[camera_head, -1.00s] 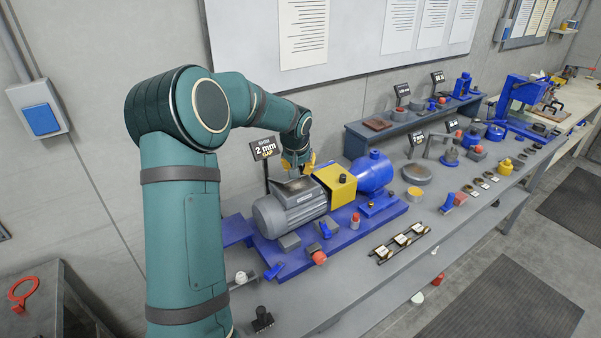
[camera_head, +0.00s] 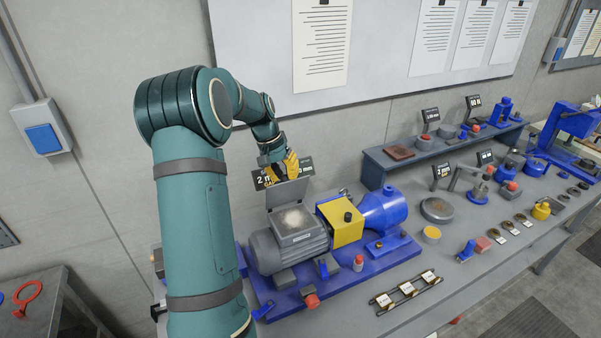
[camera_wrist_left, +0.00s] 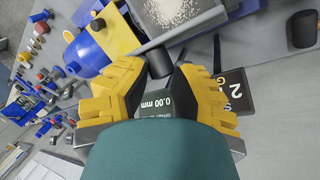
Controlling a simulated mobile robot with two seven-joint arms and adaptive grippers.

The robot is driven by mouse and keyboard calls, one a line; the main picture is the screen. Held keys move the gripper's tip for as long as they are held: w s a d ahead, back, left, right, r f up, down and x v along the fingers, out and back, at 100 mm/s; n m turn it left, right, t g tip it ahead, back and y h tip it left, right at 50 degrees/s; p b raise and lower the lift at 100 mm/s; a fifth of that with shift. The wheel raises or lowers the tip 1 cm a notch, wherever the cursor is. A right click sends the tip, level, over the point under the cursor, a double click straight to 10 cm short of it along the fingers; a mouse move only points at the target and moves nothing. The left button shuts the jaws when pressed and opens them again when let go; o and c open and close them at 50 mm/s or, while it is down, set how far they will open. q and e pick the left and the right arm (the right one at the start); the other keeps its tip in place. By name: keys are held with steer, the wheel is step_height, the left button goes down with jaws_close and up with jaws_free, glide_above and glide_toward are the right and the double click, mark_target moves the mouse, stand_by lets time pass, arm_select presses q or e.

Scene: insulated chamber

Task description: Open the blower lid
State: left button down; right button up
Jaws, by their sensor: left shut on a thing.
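The blower is a grey ribbed motor housing (camera_head: 268,254) on a blue base plate (camera_head: 345,268), with a square box on top. Its grey lid (camera_head: 284,194) is raised and stands steeply at the back edge of the box. The opened box (camera_head: 296,222) shows pale grainy material inside; this also shows at the top of the left wrist view (camera_wrist_left: 180,8). My left gripper (camera_head: 284,168), with yellow fingers, is at the lid's upper edge and shut on it. In the wrist view the lid is edge-on beyond the fingers, which partly hide the grip. My right gripper is not in view.
A yellow coupling guard (camera_head: 340,222) and blue pump (camera_head: 384,210) sit right of the motor. A black sign (camera_head: 300,170) stands behind the lid, near my gripper. A grey shelf (camera_head: 440,145) stands to the right. The bench front holds a rack of small tags (camera_head: 408,290).

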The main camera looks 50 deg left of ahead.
arm_select(q)
steer(key=shift+a+f+n+g+h, duration=0.15)
steer(key=shift+a+f+g+h, duration=0.25)
steer(key=shift+a+h, duration=0.45)
steer(key=shift+a+f+n+g+h, duration=0.2)
steer(key=shift+a+f+h, duration=0.35)
steer(key=shift+a+h, duration=0.3)
steer(key=shift+w+a, duration=0.1)
steer(key=shift+w, duration=0.05)
stand_by(2.5)
steer(key=c, duration=0.9)
jaws_free()
steer(key=shift+o, duration=0.5)
steer(key=shift+a+f, duration=0.1)
steer(key=shift+a, duration=0.15)
steer(key=v, duration=0.7)
steer(key=shift+r, duration=0.45)
steer(key=shift+w, duration=0.1)
